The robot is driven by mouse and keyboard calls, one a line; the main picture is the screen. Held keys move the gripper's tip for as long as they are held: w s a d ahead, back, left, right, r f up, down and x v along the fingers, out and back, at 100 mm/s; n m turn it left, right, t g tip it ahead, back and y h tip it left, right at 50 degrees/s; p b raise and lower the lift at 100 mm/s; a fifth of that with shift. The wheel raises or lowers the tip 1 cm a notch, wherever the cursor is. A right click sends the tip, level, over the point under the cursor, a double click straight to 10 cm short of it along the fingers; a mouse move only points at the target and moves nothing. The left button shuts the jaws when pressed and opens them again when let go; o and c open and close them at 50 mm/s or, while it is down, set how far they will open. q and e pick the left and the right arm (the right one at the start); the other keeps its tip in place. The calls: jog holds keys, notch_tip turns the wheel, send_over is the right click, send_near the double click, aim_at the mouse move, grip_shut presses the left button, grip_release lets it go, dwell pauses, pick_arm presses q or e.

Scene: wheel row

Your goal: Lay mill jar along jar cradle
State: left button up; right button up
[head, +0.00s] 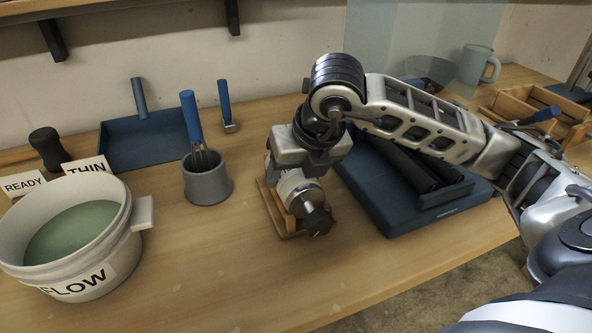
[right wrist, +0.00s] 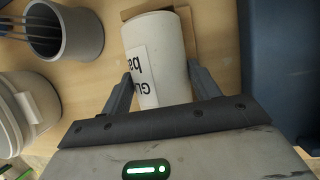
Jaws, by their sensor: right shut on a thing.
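The mill jar (head: 294,186) is a pale cylinder with a black knobbed end (head: 318,221). In the right wrist view the jar (right wrist: 158,45) is white, with a printed label partly in sight. My right gripper (right wrist: 163,78) is shut on it, one finger on each side. In the head view my right wrist covers much of the jar. The wooden jar cradle (head: 268,207) is directly beneath, and its edge shows behind the jar in the right wrist view (right wrist: 187,30). I cannot tell whether the jar touches the cradle. My left gripper is not in view.
A blue mill with black rollers (head: 385,222) stands right of the cradle, under my right arm. A grey pot with a whisk (head: 207,186) stands to the left. A white bucket of green glaze (head: 75,275) is at front left. The table front is clear.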

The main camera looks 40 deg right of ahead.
dwell(0.7)
jog(key=o, duration=1.8)
jog(key=shift+o, duration=0.2)
jog(key=shift+f, duration=0.2)
jog(key=shift+r, duration=0.1)
jog(key=shift+r+p, duration=2)
jog(key=shift+r, duration=1.05)
jog(key=shift+f, duration=0.1)
